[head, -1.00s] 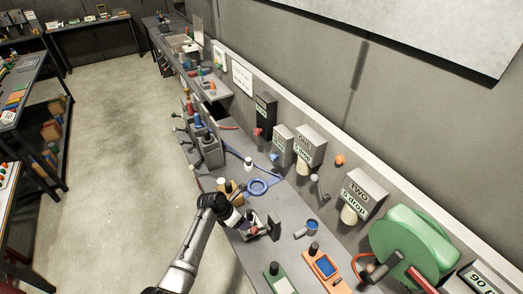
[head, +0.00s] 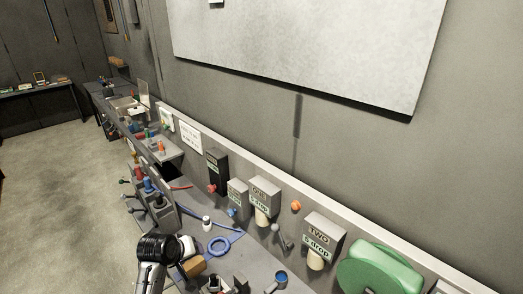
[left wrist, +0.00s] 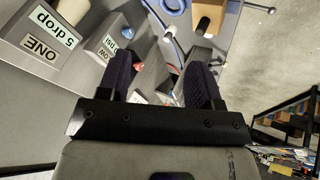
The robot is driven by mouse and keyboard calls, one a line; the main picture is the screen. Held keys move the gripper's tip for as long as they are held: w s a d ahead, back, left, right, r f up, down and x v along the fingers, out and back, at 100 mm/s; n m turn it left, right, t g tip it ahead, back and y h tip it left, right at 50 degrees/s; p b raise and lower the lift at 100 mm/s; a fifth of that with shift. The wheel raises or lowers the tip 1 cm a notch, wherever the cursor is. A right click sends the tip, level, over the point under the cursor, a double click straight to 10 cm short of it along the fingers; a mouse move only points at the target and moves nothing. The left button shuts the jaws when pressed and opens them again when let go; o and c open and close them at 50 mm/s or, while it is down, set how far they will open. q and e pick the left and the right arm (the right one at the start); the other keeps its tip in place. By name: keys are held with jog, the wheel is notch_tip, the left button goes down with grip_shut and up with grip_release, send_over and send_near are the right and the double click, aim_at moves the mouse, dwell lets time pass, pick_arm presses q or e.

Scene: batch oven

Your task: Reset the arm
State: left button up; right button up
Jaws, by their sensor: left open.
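My left arm comes up from the bottom of the head view, with its black wrist end (head: 157,247) over the near edge of the bench. In the left wrist view my left gripper (left wrist: 159,80) shows two dark padded fingers set apart, with nothing held between them. The fingers point over the grey bench. In the head view its fingertips are hard to make out. My right gripper is in neither view.
Wall boxes labelled ONE (head: 264,193) and TWO (head: 323,239) stand along the bench back. A green rounded drum (head: 378,272) is at the right. A blue ring (head: 220,246), a white-capped bottle (head: 207,224) and a wooden block (head: 194,266) lie near my left arm.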

pick_arm(q)
jog(key=s+r+m+t+y, duration=0.1)
jog(key=s+r+m+t, duration=0.1)
jog(key=s+r+m, duration=0.3)
jog(key=s+r+m+t+y, duration=0.1)
jog(key=s, duration=1)
jog(key=s+f+g, duration=0.2)
jog(key=s+f, duration=0.3)
jog(key=s, duration=0.4)
jog(key=s+f+g, duration=0.1)
jog(key=s+f, duration=0.5)
jog(key=s, duration=0.4)
jog(key=s+f+g, duration=0.2)
jog(key=s+f, duration=0.3)
jog(key=s, duration=0.4)
jog(key=shift+s+f+g, duration=0.3)
jog(key=shift+f, duration=0.1)
